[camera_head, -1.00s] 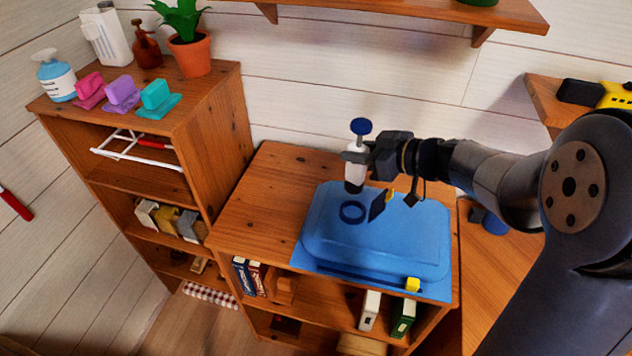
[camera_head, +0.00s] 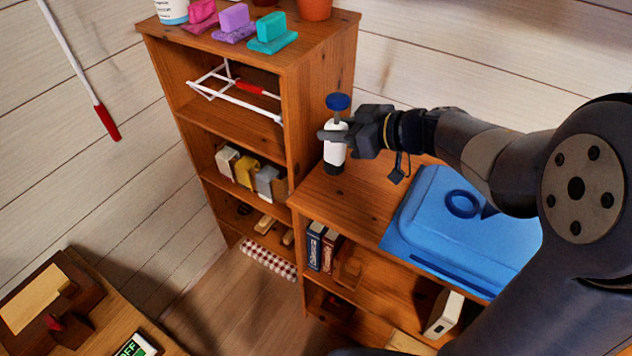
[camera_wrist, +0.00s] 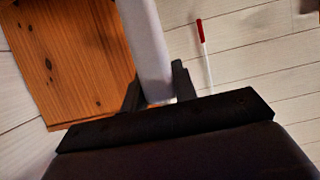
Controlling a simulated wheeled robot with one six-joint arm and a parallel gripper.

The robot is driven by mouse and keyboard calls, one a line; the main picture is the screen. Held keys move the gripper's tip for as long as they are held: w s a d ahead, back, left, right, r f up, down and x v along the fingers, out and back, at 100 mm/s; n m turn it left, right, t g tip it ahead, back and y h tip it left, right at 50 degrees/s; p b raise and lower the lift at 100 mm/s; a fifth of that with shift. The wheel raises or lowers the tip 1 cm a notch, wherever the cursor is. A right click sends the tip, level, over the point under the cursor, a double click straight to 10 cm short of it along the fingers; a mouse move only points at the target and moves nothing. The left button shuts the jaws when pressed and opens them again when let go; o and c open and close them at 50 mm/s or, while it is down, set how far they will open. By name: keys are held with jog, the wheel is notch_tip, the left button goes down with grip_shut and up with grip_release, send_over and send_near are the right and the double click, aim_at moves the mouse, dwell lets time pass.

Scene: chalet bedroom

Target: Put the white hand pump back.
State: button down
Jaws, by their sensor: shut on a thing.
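The white hand pump (camera_head: 335,155) has a white body, a blue knob on top and a dark lower end. It stands upright in my gripper (camera_head: 330,134), which is shut on it. In the head view it shows in front of the tall shelf's side and over the left part of the lower shelf's top; I cannot tell whether it touches that top.
The tall wooden shelf (camera_head: 322,55) holds colored blocks on top and a white rack inside. The lower shelf (camera_head: 362,205) carries a blue case (camera_head: 425,215) on its right. A table (camera_head: 95,300) with wooden items and a display stands at lower left.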

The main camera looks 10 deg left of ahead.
aim_at(344, 161)
notch_tip(344, 161, down, 9)
jog(key=shift+r+b, duration=0.2)
jog(key=shift+b, duration=0.6)
jog(key=c, duration=1.1)
grip_release()
jog(key=shift+f, duration=0.1)
jog(key=shift+d+r, duration=0.15)
jog(key=shift+r, duration=0.05)
jog(key=p+v, duration=0.1)
jog(key=v, duration=1)
jog(key=shift+s+d+r, duration=0.1)
jog(key=shift+s+d, duration=0.1)
jog(key=shift+d, duration=0.15)
